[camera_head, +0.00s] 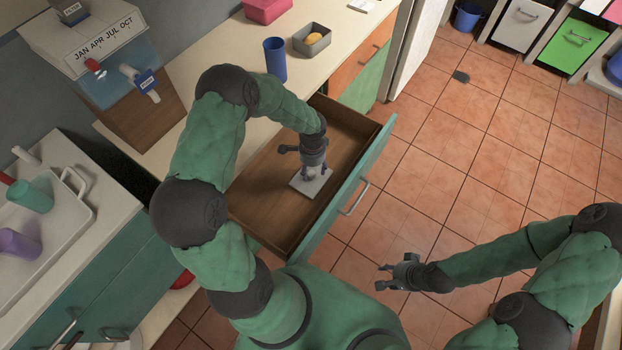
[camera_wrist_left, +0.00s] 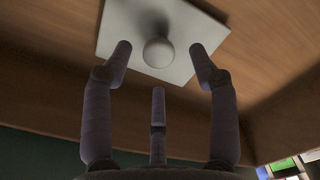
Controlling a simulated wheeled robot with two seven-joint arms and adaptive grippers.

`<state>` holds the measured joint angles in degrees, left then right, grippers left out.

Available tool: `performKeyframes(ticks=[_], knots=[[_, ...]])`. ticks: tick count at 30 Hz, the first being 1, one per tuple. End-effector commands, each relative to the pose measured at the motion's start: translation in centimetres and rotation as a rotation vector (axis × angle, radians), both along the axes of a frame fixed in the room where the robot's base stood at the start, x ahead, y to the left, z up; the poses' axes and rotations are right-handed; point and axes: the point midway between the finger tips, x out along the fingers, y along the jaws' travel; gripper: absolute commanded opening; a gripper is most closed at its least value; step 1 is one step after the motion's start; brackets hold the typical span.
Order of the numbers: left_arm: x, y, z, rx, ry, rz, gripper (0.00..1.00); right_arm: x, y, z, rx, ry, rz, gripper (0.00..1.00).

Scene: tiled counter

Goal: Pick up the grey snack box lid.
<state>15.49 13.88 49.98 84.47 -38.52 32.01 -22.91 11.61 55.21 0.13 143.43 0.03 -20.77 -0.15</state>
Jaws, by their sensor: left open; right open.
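The grey snack box lid (camera_head: 311,183) lies flat on the wooden floor of an open drawer (camera_head: 262,190). In the left wrist view the lid (camera_wrist_left: 190,28) is a pale square plate with a round knob (camera_wrist_left: 158,52) in its middle. My left gripper (camera_head: 312,167) reaches down into the drawer over the lid and hides part of it. In the left wrist view its fingers (camera_wrist_left: 160,75) are spread, with the knob in line with the gap between them; I cannot tell whether they touch it. My right gripper (camera_head: 384,277) is open and empty over the floor.
The drawer's green front with a handle (camera_head: 354,198) stands on its right side. On the counter behind are a blue cup (camera_head: 275,60) and a grey box (camera_head: 311,40) with something yellow in it. A water dispenser (camera_head: 100,60) stands at the upper left.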

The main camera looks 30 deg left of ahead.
Motion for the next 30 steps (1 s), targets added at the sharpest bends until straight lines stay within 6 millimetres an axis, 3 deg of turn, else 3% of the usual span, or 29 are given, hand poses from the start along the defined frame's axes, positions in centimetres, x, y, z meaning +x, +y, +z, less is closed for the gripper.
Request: performKeyframes(ticks=[1, 6, 14, 20, 30], knots=[[-0.2, 0.1, -1.2, -0.001, 0.003, 0.000, 0.59, 0.0, 0.0, -0.7, 0.000, 0.000, 0.000, 0.43], [-0.2, 0.2, -3.3, -0.002, 0.001, -0.001, 0.59, 0.0, 0.0, -1.6, 0.000, 0.000, 0.000, 0.43], [-0.2, 0.2, -3.4, -0.001, 0.000, -0.001, 0.59, 0.0, 0.0, -1.5, 0.000, 0.000, 0.000, 0.43], [-0.2, 0.2, -3.4, -0.002, 0.001, -0.001, 0.03, 0.0, 0.0, -1.5, 0.000, 0.000, 0.000, 0.43], [-0.2, 0.1, -3.3, -0.002, 0.001, -0.001, 0.03, 0.0, 0.0, -1.4, 0.000, 0.000, 0.000, 0.43]])
